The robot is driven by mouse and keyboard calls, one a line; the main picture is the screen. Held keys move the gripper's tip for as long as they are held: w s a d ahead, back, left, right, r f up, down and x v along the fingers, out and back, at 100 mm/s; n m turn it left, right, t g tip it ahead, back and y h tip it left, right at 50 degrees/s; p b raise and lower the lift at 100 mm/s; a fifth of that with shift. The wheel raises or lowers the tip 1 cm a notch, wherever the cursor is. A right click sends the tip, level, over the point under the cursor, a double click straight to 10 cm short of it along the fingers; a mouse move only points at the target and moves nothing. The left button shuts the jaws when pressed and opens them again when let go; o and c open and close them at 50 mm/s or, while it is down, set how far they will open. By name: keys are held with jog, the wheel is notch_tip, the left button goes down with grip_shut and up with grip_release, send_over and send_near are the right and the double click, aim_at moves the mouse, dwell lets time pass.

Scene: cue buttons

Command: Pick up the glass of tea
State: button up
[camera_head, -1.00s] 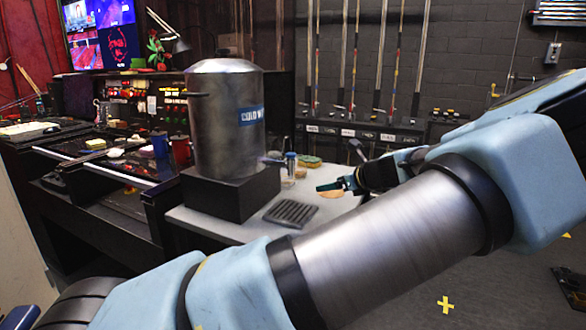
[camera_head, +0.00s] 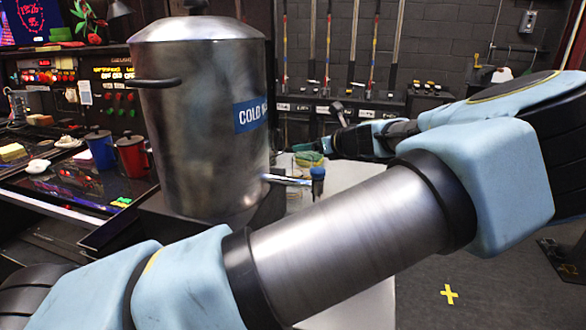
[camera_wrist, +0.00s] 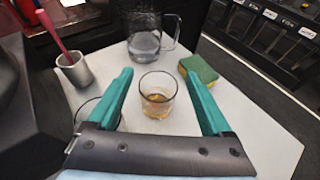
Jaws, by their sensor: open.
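The glass of tea (camera_wrist: 157,98), a clear tumbler with a little amber liquid, stands upright on the pale counter (camera_wrist: 262,135) in the wrist view. My gripper (camera_wrist: 156,80) is open, with its two green fingers spread to the left and right of the glass. I see no contact between the fingers and the glass. A second clear glass (camera_wrist: 88,112) is partly hidden behind the left finger. In the head view my arm covers much of the counter, and I cannot make out the tea glass there.
A glass pitcher (camera_wrist: 145,42) stands behind the tea glass. A green-yellow sponge (camera_wrist: 199,70) lies near the right finger, and a metal cup (camera_wrist: 75,70) stands to the left. A large metal dispenser (camera_head: 195,110) with a spigot (camera_head: 317,175) stands beside my arm.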

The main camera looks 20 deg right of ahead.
aim_at(309, 170)
notch_tip(309, 170, down, 7)
jog(key=shift+f+p, duration=0.1)
jog(key=shift+p, duration=0.65)
jog(key=shift+x, duration=0.85)
jog(key=p+x, duration=0.2)
jog(key=x, duration=0.2)
jog(key=shift+w+f, duration=0.3)
jog(key=shift+w+a+f, duration=0.1)
jog(key=shift+w+f, duration=0.2)
jog(key=shift+w, duration=0.2)
jog(key=shift+c, duration=0.2)
jog(key=c, duration=1.1)
jog(key=shift+c, duration=0.2)
